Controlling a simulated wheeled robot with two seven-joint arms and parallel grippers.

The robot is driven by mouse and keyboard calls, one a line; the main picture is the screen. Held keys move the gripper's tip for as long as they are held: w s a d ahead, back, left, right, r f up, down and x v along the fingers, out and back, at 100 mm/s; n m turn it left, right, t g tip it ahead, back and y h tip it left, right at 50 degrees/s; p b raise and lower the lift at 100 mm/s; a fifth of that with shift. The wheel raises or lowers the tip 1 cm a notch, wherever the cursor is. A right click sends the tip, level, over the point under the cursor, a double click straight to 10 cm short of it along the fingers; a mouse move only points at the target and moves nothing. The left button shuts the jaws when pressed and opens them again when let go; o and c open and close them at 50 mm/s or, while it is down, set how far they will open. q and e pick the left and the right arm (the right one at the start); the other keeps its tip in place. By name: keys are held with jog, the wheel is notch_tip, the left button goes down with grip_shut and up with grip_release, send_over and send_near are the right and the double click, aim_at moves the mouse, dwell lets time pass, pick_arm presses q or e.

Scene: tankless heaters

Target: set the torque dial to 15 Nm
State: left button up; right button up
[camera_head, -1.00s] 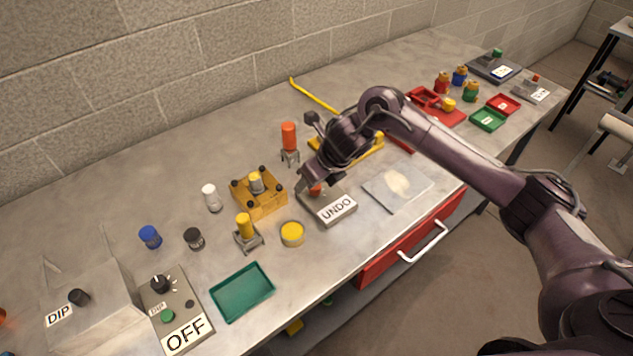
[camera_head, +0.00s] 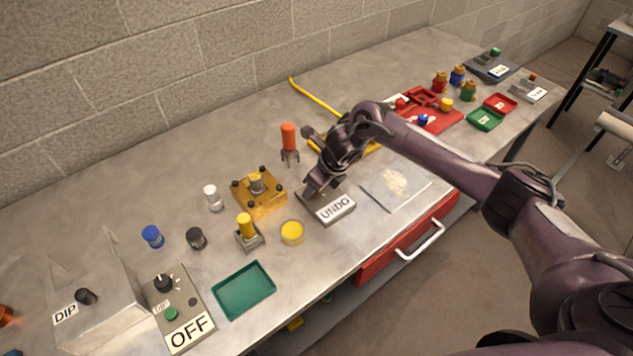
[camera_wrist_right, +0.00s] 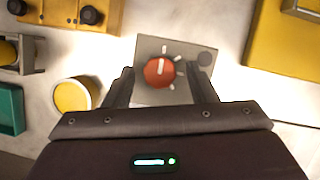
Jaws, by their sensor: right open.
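The torque dial (camera_wrist_right: 160,72) is a round red knob with a white pointer line, on a grey box (camera_wrist_right: 145,95) with white tick marks around it. In the wrist view the pointer line points up toward the top of the picture. No numbers are readable. In the head view this looks like the box labelled UNDO (camera_head: 334,208), with its dial hidden by my gripper. My right gripper (camera_wrist_right: 159,69) is open, its fingers on either side of the dial; I cannot tell whether they touch it. In the head view it is over the box (camera_head: 318,189). My left gripper is not in view.
A yellow block with black knobs (camera_head: 260,205), a yellow round cap (camera_head: 292,233) and a green tray (camera_head: 244,290) lie left of the box. A clear sheet (camera_head: 396,187) lies to its right. An orange cylinder on a stand (camera_head: 289,140) stands behind. An OFF control box (camera_head: 178,310) is at front left.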

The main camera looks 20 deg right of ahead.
jog(key=c, duration=1)
